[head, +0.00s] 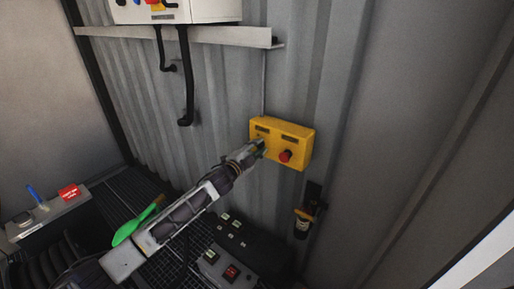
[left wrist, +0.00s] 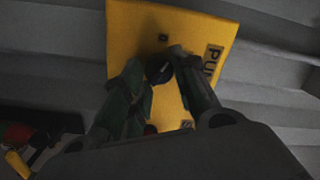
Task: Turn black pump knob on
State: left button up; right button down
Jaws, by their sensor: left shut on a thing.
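The yellow control box (head: 296,140) is fixed to the grey corrugated wall, and its yellow face (left wrist: 200,30) fills the middle of the left wrist view. My left gripper (head: 259,145) reaches the left part of the box. In the left wrist view the dark pump knob (left wrist: 158,70) sits between its two fingers, which are shut on it. The knob is hidden behind the gripper in the head view. A dark label with the letters "PU" shows beside the right finger. My right gripper is not in view.
A red button (head: 285,156) stands out from the box, right of my gripper. A dark holder with a small bottle (head: 302,226) hangs lower right. Black hoses (head: 185,90) hang from a white unit above. A green-handled tool (head: 130,228) lies lower left.

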pick_arm(q)
jog(key=m, duration=0.4)
jog(key=shift+m, duration=0.3)
jog(key=shift+w+a+m, duration=0.1)
jog(key=shift+m, duration=1.2)
jog(key=o, duration=1)
jog(key=shift+o, duration=0.2)
jog(key=shift+f, duration=0.1)
jog(key=shift+s+a, duration=0.2)
jog(key=shift+s, duration=0.15)
jog(key=v, duration=1.1)
jog(key=shift+a+f, duration=0.1)
jog(key=shift+a, duration=0.05)
